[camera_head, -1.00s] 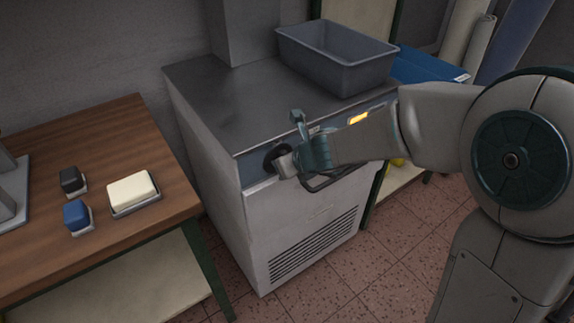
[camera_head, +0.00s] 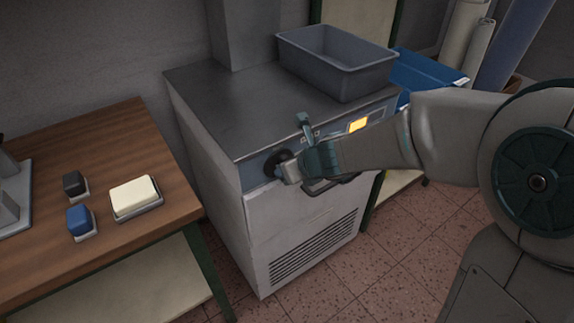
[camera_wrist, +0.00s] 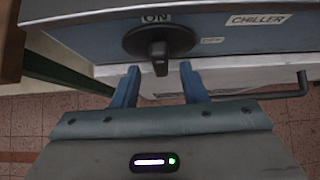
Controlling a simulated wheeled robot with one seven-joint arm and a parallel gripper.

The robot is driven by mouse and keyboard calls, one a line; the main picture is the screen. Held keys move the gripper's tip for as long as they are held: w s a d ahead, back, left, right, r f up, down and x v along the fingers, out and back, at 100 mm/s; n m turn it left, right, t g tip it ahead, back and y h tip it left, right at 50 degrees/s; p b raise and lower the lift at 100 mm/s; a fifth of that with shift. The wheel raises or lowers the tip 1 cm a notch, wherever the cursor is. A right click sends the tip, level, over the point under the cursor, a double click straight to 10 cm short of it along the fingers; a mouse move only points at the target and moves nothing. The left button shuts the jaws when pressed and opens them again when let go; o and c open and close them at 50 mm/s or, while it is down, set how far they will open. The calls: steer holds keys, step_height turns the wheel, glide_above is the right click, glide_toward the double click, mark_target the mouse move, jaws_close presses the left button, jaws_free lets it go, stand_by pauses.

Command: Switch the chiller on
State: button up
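The chiller (camera_head: 215,118) is a pale metal cabinet with a dark steel top and a blue-grey front strip. A round black knob (camera_head: 277,163) sits at the left of that strip. In the wrist view the knob (camera_wrist: 160,42) has a raised bar pointing toward my gripper, away from the "ON" label (camera_wrist: 156,17) above it. A "CHILLER" label (camera_wrist: 258,19) is to its right. My gripper (camera_wrist: 160,68) is open, its two blue fingers on either side of the bar's end, with gaps visible. In the head view my gripper (camera_head: 284,172) is at the knob.
A yellow panel (camera_head: 357,125) glows on the front strip. A bar handle (camera_wrist: 285,91) projects below the strip. A grey bin (camera_head: 338,75) stands on the chiller. A wooden table (camera_head: 110,135) at left holds small blocks. Tiled floor (camera_head: 410,240) is open in front.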

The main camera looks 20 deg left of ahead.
steer(key=p+v, duration=0.4)
steer(key=v, duration=0.7)
steer(key=shift+p, duration=0.4)
steer(key=shift+r, duration=0.1)
